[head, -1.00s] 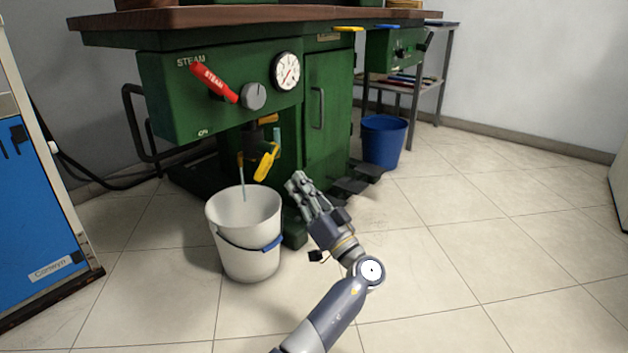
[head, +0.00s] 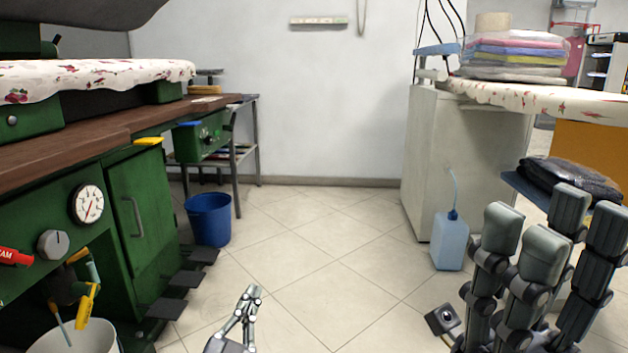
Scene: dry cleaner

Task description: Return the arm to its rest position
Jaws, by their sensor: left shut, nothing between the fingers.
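My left gripper (head: 250,297) is low in the head view, left of centre. Its fingers are closed together with nothing between them, over the tiled floor and to the right of the green press. Most of its arm is below the frame. My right gripper (head: 545,265) is large and close at the lower right. Its fingers point up and stand spread apart, with nothing seen between them.
The green steam press (head: 140,215) with its foot pedals and a white bucket (head: 70,338) stand at the left. A blue bin (head: 208,220) is behind. A light blue bottle (head: 451,241) stands by a white cabinet (head: 425,160) at the right. The middle floor is clear.

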